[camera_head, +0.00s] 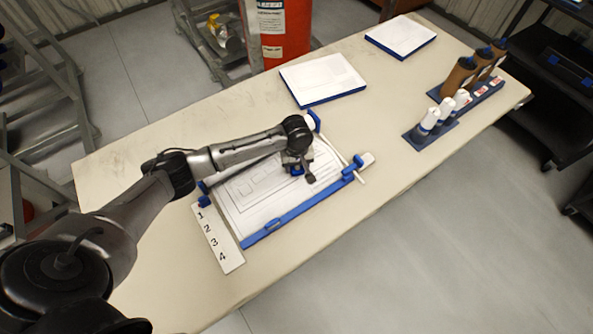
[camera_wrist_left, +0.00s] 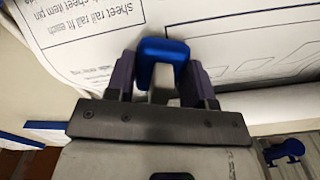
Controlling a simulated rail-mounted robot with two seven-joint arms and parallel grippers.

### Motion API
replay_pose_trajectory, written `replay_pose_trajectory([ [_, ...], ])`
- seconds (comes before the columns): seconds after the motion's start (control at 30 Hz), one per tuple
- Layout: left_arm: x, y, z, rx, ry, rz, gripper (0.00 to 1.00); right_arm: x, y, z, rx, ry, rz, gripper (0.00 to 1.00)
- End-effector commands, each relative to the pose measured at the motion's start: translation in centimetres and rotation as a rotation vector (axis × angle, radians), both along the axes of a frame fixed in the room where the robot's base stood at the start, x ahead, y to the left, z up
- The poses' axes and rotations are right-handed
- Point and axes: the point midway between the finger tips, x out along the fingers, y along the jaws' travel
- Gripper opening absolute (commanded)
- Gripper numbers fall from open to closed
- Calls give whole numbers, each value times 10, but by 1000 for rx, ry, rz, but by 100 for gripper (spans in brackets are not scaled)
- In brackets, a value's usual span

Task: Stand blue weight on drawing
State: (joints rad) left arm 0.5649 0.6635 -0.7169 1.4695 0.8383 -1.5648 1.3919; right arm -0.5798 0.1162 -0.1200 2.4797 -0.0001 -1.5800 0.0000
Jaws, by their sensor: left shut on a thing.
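The drawing (camera_head: 262,190) is a white sheet with printed lines, lying on the table inside a blue-edged frame. It fills the top of the left wrist view (camera_wrist_left: 235,30), with printed text and boxes. My left gripper (camera_head: 297,172) is over the right half of the drawing, shut on a blue weight. The blue weight (camera_wrist_left: 163,60) shows between the two dark fingers in the left wrist view, its rounded top visible and its lower part hidden. I cannot tell whether it touches the sheet. My right gripper is not in view.
Blue pieces sit at the frame's corners and on its front rail (camera_head: 300,208). A strip numbered 1 to 4 (camera_head: 217,238) lies at its left. Two white-topped blue pads (camera_head: 322,78) lie behind. Racks of bottles (camera_head: 430,122) stand at the right. The table's front left is clear.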

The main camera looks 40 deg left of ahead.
Motion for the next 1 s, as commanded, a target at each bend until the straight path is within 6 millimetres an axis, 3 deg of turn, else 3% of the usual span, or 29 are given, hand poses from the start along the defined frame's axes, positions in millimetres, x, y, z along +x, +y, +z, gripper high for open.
replay_pose_trajectory([
  [0.33,0,0,-37,1,0,0,13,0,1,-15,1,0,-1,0],
  [0.8,0,0,-42,0,0,-1,13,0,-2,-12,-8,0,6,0],
  [0.83,0,0,-43,1,0,-1,52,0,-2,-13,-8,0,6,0],
  [1.0,0,0,-43,1,0,-1,68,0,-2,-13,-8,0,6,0],
])
